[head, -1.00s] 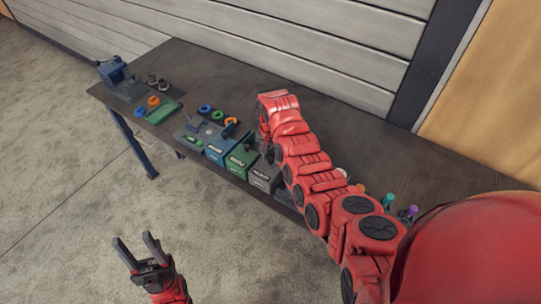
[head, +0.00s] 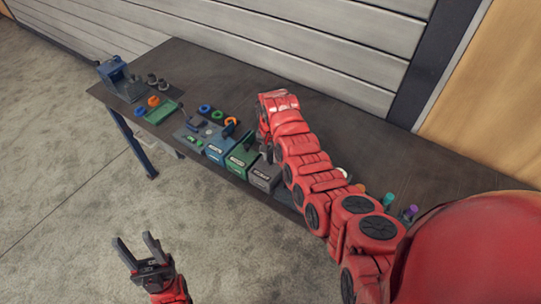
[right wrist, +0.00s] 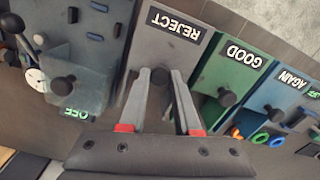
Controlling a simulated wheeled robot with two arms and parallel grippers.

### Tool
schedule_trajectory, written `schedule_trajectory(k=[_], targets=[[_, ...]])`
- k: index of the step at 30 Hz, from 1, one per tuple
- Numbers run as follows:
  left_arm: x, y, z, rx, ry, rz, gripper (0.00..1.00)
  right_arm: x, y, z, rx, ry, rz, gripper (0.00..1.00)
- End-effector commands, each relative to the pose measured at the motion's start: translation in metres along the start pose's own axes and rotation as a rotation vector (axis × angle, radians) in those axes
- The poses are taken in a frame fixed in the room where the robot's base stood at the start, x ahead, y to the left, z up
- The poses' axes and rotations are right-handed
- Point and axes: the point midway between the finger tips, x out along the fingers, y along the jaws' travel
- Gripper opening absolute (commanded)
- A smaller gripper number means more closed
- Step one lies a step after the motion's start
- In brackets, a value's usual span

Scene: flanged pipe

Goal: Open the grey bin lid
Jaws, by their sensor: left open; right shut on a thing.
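The grey bin (head: 264,180), labelled REJECT, stands at the table's front edge, right of the green bin. In the right wrist view its lid (right wrist: 195,55) appears upside down, with a dark knob (right wrist: 160,76) on it. My right gripper (right wrist: 162,74) is shut on this knob, one finger on each side. In the head view the right gripper (head: 267,155) is over the grey bin, partly hidden by my own arm. I see no clear gap under the lid. My left gripper (head: 138,248) is open and empty, over the floor in front of the table.
The green GOOD bin (right wrist: 235,65) and blue AGAIN bin (right wrist: 285,90) sit beside the grey one, each with a knob. A grey-blue panel marked OFF (right wrist: 75,80) is on its other side. Coloured rings (head: 205,108) lie behind the bins. The table's back middle is clear.

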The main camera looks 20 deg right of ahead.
Motion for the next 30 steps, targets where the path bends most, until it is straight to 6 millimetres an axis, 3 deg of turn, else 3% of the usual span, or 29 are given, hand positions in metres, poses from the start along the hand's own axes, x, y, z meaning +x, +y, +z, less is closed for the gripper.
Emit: schedule_trajectory(k=[17, 20, 30], targets=[[-0.002, 0.000, 0.000, 0.000, 0.000, 0.000, 0.50, 0.001, 0.000, -0.001, 0.000, 0.001, 0.000, 0.00], [-0.013, 0.001, 0.002, 0.000, 0.000, 0.000, 0.50, 0.004, 0.001, -0.008, -0.001, 0.004, 0.001, 0.00], [-0.081, 0.004, 0.014, 0.000, 0.000, 0.000, 0.50, 0.009, 0.012, -0.048, -0.002, 0.005, 0.002, 0.00]])
